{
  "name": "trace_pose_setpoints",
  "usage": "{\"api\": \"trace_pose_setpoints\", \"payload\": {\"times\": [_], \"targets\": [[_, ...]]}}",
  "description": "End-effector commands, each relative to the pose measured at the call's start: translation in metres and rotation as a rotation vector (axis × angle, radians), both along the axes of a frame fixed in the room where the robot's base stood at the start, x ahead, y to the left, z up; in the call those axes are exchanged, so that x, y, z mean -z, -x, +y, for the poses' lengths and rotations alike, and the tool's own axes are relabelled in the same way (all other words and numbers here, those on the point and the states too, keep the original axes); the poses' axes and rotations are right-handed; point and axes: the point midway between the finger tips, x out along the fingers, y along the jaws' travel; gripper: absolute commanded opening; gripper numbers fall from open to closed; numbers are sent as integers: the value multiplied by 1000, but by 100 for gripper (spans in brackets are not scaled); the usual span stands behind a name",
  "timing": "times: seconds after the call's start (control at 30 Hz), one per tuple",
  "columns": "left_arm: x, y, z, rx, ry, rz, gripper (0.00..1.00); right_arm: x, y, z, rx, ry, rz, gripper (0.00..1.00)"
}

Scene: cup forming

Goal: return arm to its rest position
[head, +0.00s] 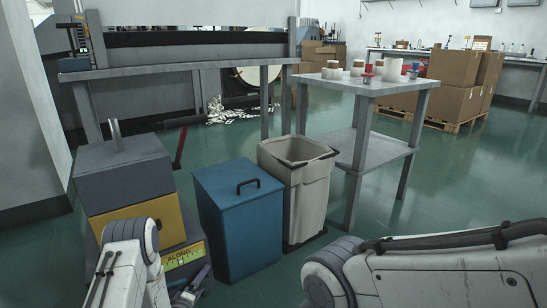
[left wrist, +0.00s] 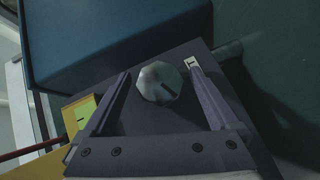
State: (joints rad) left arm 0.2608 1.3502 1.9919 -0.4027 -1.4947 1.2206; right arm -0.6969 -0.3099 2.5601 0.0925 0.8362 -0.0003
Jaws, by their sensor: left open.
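My left arm (head: 132,250) comes in at the lower left of the head view. Its gripper (head: 192,287) is low beside the yellow and grey machine (head: 140,222), partly cut off by the bottom edge. In the left wrist view the two fingers of this gripper (left wrist: 158,72) are spread apart. A round silver knob (left wrist: 159,84) on a dark panel (left wrist: 185,60) shows between them. I cannot tell whether a finger touches the panel. My right arm (head: 430,275) lies across the lower right of the head view. Its gripper is out of view.
A blue lidded box (head: 240,220) stands right of the machine; it also shows in the left wrist view (left wrist: 100,45). A beige bin (head: 305,195) and a grey table (head: 355,88) with small items stand beyond. Cardboard boxes (head: 455,85) are farther back. Green floor at right is clear.

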Motion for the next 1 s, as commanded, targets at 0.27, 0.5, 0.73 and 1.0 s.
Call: {"api": "trace_pose_setpoints", "payload": {"times": [0.27,0.5,0.73,1.0], "targets": [[6,0,0,-1,135,-91,94,40,0,0,0,0,0,94],[-4,8,3,-3,212,-138,94,43,0,0,0,1,1,94],[-8,43,9,-3,209,-136,94,19,0,0,0,-1,-1,94],[-7,66,13,0,207,-139,94,9,0,0,0,0,0,94]]}}
